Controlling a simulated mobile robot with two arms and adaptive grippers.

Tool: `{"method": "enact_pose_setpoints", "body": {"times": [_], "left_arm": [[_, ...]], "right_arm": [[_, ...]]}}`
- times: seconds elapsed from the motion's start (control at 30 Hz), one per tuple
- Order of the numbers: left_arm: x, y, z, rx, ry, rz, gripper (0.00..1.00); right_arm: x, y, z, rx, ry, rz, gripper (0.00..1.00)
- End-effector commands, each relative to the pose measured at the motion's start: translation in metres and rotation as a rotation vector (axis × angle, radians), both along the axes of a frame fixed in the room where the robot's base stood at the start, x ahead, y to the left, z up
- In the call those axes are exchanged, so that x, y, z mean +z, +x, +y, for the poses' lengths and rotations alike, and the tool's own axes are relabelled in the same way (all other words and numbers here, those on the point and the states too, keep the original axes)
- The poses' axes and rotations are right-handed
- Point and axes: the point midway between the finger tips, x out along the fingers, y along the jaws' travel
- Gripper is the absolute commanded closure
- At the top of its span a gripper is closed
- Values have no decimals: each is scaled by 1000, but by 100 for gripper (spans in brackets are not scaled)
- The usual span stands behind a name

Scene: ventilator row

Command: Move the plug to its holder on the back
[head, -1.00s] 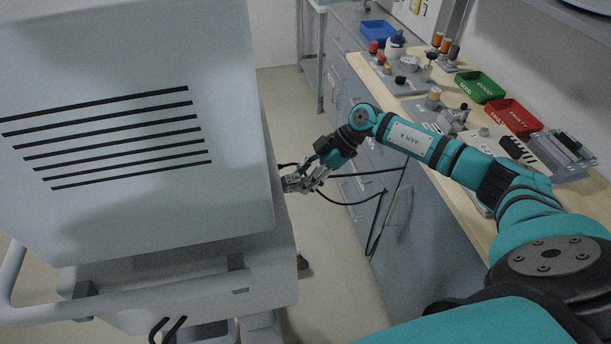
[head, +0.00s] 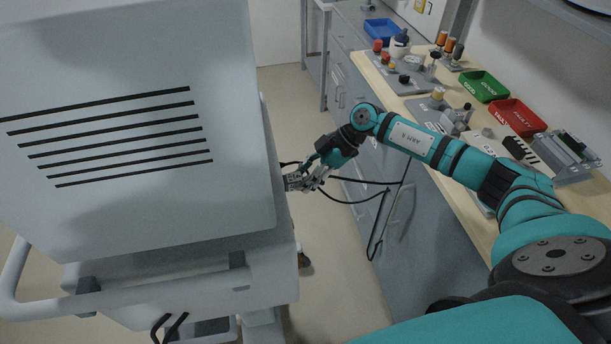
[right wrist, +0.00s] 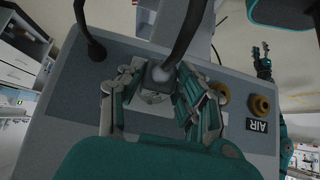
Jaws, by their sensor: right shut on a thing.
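The plug (right wrist: 160,73) is a dark block with a thick black cable, between the fingers of my right gripper (right wrist: 152,98) in the right wrist view. It stands at a light plate on the grey panel (right wrist: 70,105) of the machine; I cannot tell whether it is seated or just clear. In the head view my right gripper (head: 301,182) is shut at the right side of the white ventilator cart (head: 120,110), and the plug is too small to make out there. I cannot identify the plug's holder.
Brass fittings (right wrist: 260,105) and an AIR label (right wrist: 257,126) sit beside the plug. Another black cable (right wrist: 82,20) meets the panel at left. Black cables (head: 350,201) hang between cart and bench (head: 470,205). A floor aisle separates them. A push handle (head: 130,305) crosses the cart's near side.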

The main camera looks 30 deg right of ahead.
Motion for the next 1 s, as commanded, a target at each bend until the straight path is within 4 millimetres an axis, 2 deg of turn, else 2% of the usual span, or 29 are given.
{"method": "enact_pose_setpoints", "body": {"times": [0.13,0.17,0.37,0.73,1.0], "left_arm": [[0,0,0,0,0,0,60],[0,0,0,0,0,0,60],[0,0,0,0,0,0,60],[0,-2,2,-1,2,2,60],[0,-1,1,0,1,0,60]], "right_arm": [[1,0,5,5,9,0,100],[1,0,5,5,9,0,65],[1,0,4,3,6,1,39],[6,-1,-4,0,2,-1,39],[43,-10,-38,0,1,-2,39]]}}
